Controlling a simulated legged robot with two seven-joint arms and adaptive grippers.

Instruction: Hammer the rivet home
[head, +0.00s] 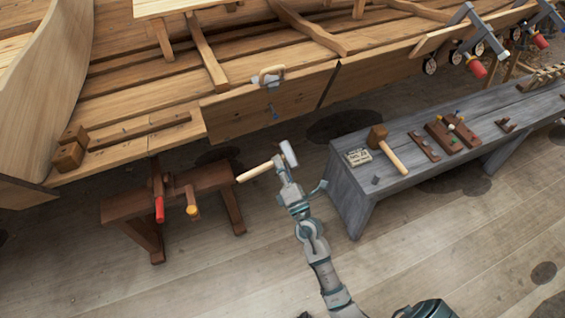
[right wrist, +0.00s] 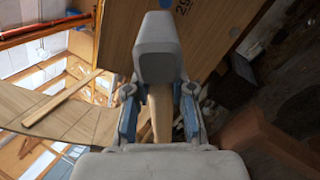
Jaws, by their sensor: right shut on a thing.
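My right gripper (head: 281,168) is shut on a hammer with a grey head (head: 289,152) and a pale wooden handle (head: 255,172). It holds the hammer in the air, below and in front of the hull plank. A grey tool with a wooden grip (head: 270,75) sits at the top edge of the hull plank (head: 240,109). Small blue parts (head: 274,111) show below it; which is the rivet is too small to tell. My left gripper is not in view.
A grey bench (head: 350,190) at the right carries a wooden mallet (head: 387,150), a paper card and small blocks. A brown sawhorse (head: 125,208) with red and orange handles stands at the left. Clamps (head: 470,55) grip the hull's far right. The floor between is clear.

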